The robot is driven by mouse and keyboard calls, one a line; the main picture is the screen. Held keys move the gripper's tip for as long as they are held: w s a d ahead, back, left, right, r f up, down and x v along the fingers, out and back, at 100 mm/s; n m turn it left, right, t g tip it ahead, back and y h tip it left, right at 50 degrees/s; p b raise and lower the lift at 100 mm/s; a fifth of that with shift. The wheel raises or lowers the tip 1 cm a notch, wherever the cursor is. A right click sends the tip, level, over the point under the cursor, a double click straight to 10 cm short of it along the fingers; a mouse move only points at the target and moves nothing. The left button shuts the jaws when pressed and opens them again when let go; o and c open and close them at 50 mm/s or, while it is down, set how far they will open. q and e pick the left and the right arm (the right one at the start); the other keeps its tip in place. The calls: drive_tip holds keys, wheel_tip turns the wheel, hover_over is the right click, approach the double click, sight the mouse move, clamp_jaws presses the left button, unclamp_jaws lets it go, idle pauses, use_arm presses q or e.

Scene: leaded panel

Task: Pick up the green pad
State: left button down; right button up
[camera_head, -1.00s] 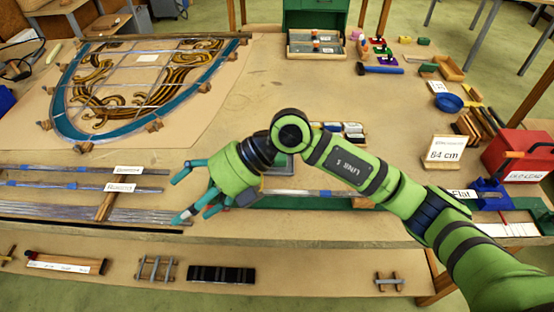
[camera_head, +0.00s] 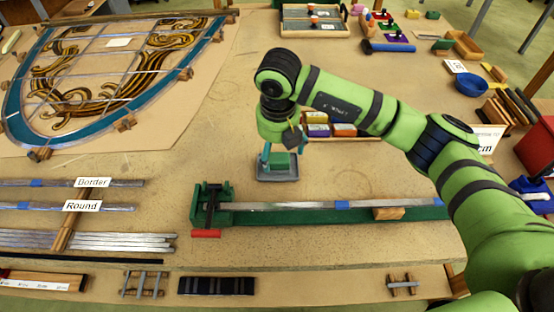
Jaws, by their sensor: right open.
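The green pad (camera_head: 279,160) sits in a small grey tray (camera_head: 278,179) near the middle of the table. My right gripper (camera_head: 280,156) points down over the tray, with its teal fingers apart. One finger shows at the left of the pad and the other at its right. I cannot tell whether the fingers touch the pad. My left gripper is not in view.
A box of coloured blocks (camera_head: 342,130) stands just right of the gripper, partly behind my arm. A green bar fixture (camera_head: 330,215) lies in front of the tray. The leaded panel (camera_head: 110,75) is at the left. Open table lies left of the tray.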

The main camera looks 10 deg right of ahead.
sight(278, 157)
drive_tip(key=shift+w+d+f+p, duration=0.1)
drive_tip(key=shift+w+f+p, duration=0.15)
drive_tip(key=shift+f+p, duration=0.25)
drive_tip(key=shift+w+f+p, duration=0.25)
drive_tip(key=shift+f+p, duration=0.1)
drive_tip(key=shift+f, duration=0.2)
drive_tip(key=f, duration=0.3)
drive_tip(key=shift+w+p, duration=0.25)
drive_tip(key=shift+p, duration=0.05)
drive_tip(key=c, duration=1.5)
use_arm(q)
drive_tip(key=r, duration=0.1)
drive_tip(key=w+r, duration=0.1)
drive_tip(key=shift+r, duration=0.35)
